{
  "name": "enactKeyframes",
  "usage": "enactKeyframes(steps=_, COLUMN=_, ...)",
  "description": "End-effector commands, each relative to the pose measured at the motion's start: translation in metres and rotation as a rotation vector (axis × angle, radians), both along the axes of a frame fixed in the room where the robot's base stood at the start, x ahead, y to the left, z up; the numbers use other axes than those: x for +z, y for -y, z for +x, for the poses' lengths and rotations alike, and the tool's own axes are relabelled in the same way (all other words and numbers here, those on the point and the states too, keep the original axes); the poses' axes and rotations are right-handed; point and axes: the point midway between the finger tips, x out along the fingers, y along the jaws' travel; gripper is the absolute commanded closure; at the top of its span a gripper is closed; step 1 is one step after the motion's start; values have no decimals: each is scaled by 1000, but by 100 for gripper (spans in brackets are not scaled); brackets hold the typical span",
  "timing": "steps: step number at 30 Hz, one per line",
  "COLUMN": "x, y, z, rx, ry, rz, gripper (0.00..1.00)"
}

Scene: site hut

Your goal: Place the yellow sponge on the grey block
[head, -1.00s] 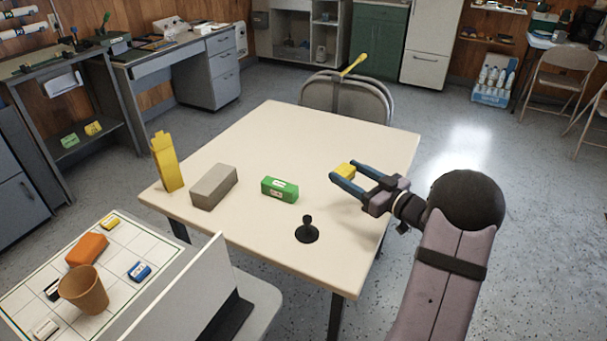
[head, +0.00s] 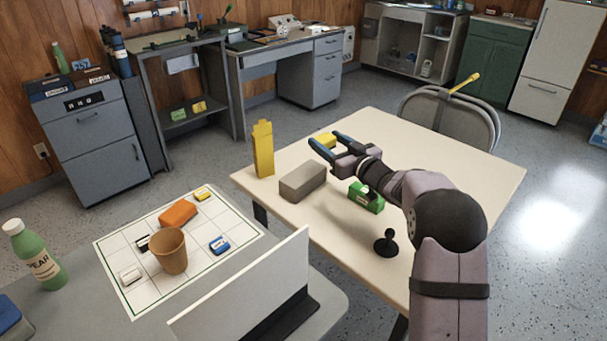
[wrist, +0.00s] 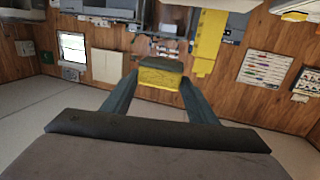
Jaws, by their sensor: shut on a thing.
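The yellow sponge (head: 322,140) is between the two fingers of my gripper (head: 330,145), which is shut on it. In the wrist view the sponge (wrist: 160,77) shows a yellow face and a dark layer, gripped at the fingertips. The grey block (head: 302,181) lies on the cream table with its top bare. In the head view the sponge appears beyond and slightly right of the block, apart from it. Its exact height above the table is hard to tell. The block is not clearly visible in the wrist view.
A tall yellow container (head: 263,150) stands left of the block; it also shows in the wrist view (wrist: 208,42). A green box (head: 366,198), partly behind my arm, and a black knobbed piece (head: 386,242) are on the cream table (head: 440,150). A white panel (head: 250,290) stands in front.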

Motion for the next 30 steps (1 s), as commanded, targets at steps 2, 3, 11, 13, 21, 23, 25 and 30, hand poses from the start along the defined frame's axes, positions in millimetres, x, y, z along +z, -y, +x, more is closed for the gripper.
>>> enactKeyframes(steps=2, x=4, y=-24, z=3, rx=15, ry=1, rz=0, gripper=68)
enactKeyframes(steps=3, x=6, y=-32, z=4, rx=18, ry=1, rz=0, gripper=68)
enactKeyframes(steps=11, x=12, y=-57, z=7, rx=29, ry=0, rz=0, gripper=68)
enactKeyframes(steps=13, x=11, y=-58, z=7, rx=29, ry=0, rz=0, gripper=68)
enactKeyframes(steps=21, x=-20, y=-57, z=7, rx=29, ry=-5, rz=0, gripper=69)
enactKeyframes(steps=23, x=-29, y=-57, z=7, rx=28, ry=-4, rz=0, gripper=69)
enactKeyframes(steps=25, x=-39, y=-57, z=7, rx=29, ry=-2, rz=0, gripper=69)
enactKeyframes(steps=30, x=-50, y=-57, z=7, rx=28, ry=0, rz=0, gripper=69)
